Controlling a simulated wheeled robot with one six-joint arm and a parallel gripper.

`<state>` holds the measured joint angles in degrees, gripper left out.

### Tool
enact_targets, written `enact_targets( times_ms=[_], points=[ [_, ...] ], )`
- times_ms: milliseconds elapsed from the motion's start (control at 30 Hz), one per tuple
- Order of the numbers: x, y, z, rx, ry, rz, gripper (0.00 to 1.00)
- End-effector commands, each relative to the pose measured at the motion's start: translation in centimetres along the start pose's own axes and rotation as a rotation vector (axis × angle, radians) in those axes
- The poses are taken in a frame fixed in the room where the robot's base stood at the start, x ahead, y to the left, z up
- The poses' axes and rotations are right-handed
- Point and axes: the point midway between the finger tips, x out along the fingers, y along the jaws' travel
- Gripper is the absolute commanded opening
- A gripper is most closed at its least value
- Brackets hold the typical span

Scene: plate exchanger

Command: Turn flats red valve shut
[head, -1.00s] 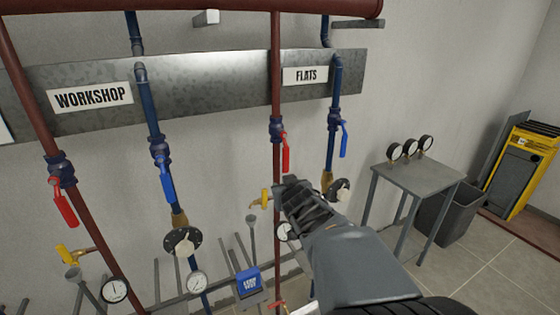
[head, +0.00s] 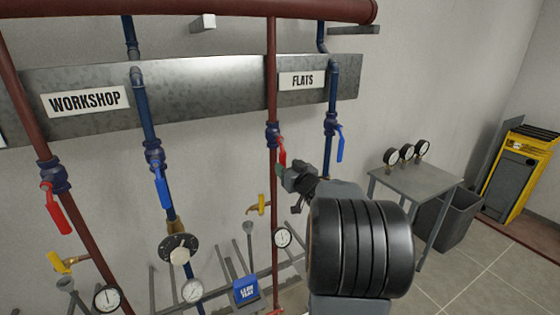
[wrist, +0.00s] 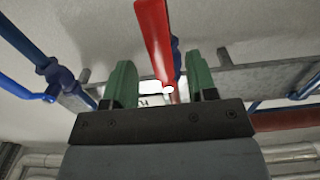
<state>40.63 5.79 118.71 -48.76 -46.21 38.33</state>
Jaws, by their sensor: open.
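The flats red valve handle (head: 282,150) hangs down beside its dark blue valve body (head: 272,134) on the red pipe, under the FLATS sign (head: 303,81). My gripper (head: 284,174) is close to the handle's lower end in the head view. In the wrist view the red handle (wrist: 155,45) passes between the two green fingers of my gripper (wrist: 160,85), which are apart. Neither finger clearly touches it. My arm hides part of the area below and right of the valve.
The flats blue valve handle (head: 340,143) hangs just right on the blue pipe. A yellow tap (head: 257,205) and a gauge (head: 282,237) sit below. The workshop red handle (head: 56,208) is far left. A table (head: 415,181) with several gauges stands right.

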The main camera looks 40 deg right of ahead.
Motion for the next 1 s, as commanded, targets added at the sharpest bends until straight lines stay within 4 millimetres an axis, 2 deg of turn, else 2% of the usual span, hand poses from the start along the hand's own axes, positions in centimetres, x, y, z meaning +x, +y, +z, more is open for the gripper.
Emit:
enact_targets(
  times_ms=[200, 400, 800, 1000],
  points=[
    [3.4, 0.0, 0.0, 0.000, -0.001, -0.001, 0.52],
    [5.1, 0.0, -0.1, 0.000, 0.000, 0.000, 0.52],
    [5.6, 0.0, 0.0, 0.000, -0.001, 0.001, 0.52],
    [5.6, 0.0, 0.0, 0.000, 0.000, 0.001, 0.35]
  ],
)
